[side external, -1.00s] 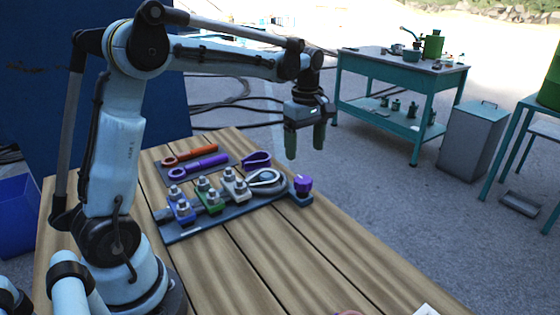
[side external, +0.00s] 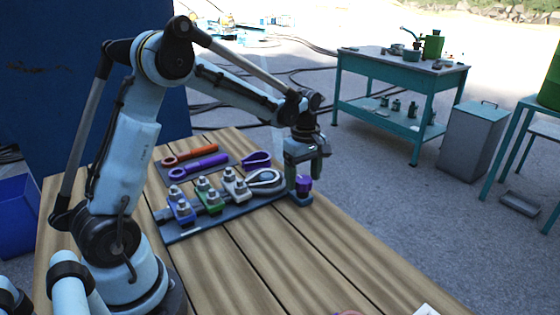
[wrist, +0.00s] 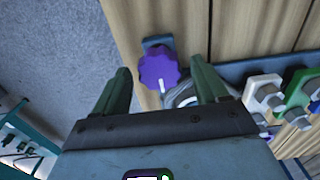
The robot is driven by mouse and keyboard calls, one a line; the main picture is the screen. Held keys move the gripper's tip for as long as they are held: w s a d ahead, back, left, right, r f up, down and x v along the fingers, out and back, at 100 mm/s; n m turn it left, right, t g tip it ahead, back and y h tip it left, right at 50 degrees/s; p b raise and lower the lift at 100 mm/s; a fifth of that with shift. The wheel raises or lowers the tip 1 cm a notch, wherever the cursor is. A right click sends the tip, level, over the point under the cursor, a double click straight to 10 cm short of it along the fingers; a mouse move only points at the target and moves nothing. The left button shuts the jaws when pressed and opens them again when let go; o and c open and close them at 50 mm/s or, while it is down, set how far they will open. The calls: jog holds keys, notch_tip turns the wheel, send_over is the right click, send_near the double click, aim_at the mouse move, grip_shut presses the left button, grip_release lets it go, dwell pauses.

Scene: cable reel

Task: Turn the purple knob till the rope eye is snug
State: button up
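The purple knob (side external: 304,184) stands on a small block at the right end of the dark base plate (side external: 232,220). In the wrist view the knob (wrist: 159,70) has a scalloped edge and a white mark. My gripper (side external: 304,172) is over the knob. In the wrist view my gripper (wrist: 160,75) has its green fingers apart, one on each side of the knob, with gaps showing. The grey rope eye (side external: 265,178) lies beside the knob on the plate. In the wrist view it is mostly hidden behind the knob and right finger.
Blue, green and white clamps with nuts (side external: 207,190) stand along the plate, left of the rope eye. An orange wrench (side external: 190,155), a purple wrench (side external: 200,166) and a purple loop (side external: 257,159) lie behind. The front tabletop (side external: 330,255) is mostly clear.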

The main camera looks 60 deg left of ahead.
jog(key=c, duration=0.9)
